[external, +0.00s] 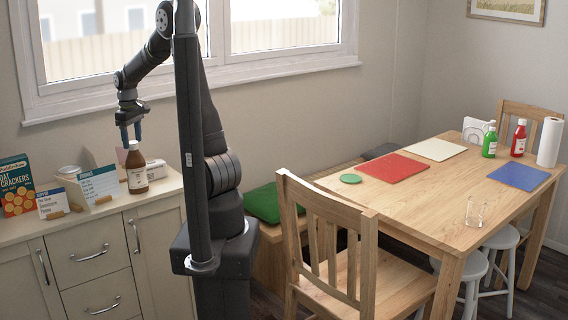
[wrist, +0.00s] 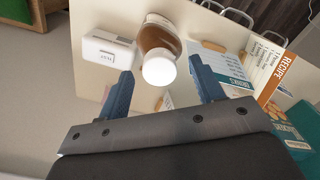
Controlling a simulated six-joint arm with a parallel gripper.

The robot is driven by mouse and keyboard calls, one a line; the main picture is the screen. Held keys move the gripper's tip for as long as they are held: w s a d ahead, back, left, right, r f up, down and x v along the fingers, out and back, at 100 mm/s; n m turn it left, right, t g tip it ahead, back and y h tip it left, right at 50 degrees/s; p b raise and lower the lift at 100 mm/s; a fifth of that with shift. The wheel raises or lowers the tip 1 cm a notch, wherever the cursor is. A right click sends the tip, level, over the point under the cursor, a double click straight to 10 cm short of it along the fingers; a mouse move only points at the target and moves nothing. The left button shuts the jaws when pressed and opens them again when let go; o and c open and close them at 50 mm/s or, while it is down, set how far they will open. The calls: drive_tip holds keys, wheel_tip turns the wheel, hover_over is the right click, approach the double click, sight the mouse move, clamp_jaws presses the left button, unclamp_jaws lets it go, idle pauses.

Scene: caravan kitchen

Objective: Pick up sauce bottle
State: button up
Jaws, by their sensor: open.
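A brown sauce bottle (external: 137,178) with a white cap stands upright on the sideboard top. My gripper (external: 131,132) is open and points down just above the cap. In the wrist view the white cap (wrist: 158,71) and brown body of the bottle (wrist: 160,36) show between and beyond the two blue fingers of my gripper (wrist: 162,82). The fingers hold nothing; I cannot tell whether a fingertip touches the bottle. A green bottle (external: 490,141) and a red bottle (external: 519,139) stand on the dining table, far right.
A white box (wrist: 107,52) lies close beside the bottle. The window (external: 285,25) is behind my arm.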

wheel_tip(320, 180, down, 2)
drive_tip(key=shift+f, duration=0.2)
clamp_jaws()
drive_tip(key=shift+r, duration=0.1)
idle(0.3)
